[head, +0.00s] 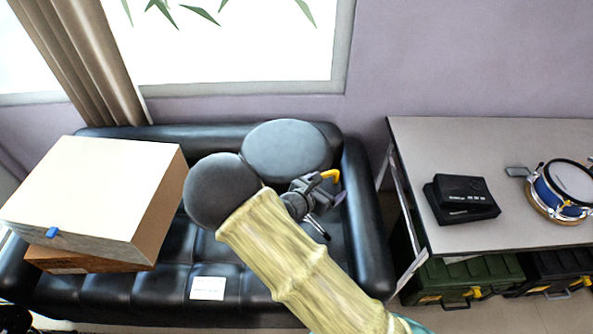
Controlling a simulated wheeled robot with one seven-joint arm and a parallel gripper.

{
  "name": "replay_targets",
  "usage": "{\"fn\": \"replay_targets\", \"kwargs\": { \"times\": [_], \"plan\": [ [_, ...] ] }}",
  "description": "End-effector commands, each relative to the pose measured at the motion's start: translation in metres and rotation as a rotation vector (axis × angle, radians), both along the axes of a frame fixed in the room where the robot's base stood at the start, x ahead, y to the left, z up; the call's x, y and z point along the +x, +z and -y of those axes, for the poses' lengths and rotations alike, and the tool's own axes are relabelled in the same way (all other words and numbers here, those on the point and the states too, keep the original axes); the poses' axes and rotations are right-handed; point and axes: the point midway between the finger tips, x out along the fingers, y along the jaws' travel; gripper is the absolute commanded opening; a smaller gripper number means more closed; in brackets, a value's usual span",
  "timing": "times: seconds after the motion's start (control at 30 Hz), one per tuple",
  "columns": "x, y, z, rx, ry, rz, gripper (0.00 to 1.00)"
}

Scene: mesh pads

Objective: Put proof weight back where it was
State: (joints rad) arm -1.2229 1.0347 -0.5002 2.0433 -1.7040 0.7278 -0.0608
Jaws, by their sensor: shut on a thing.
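My gripper (328,192) is small and partly turned away, above the right part of the black sofa. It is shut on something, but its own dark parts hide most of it. A yellow-orange curved piece shows at its tip, and I cannot tell whether it belongs to the gripper or the held thing. I cannot make out the proof weight for certain. A small grey thing (516,171) lies on the table to the right, beside a blue drum (562,190); its nature is unclear.
The black leather sofa (255,268) carries a large white-topped box (95,190), a brown box (85,260) under it and a white card (207,288). The grey table (425,150) holds stacked black devices (462,198). A green case (465,278) and black case (552,272) sit beneath. The table's back left is clear.

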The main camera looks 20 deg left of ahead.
Motion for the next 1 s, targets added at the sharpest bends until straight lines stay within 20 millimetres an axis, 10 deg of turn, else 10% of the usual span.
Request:
{"fn": "replay_targets", "kwargs": {
  "times": [0.6, 1.0],
  "plan": [
    [-0.032, -0.064, 0.207, -0.013, -0.416, 0.012, 0.11],
    [-0.038, -0.072, 0.236, -0.008, -0.482, 0.016, 0.11]
  ]
}}
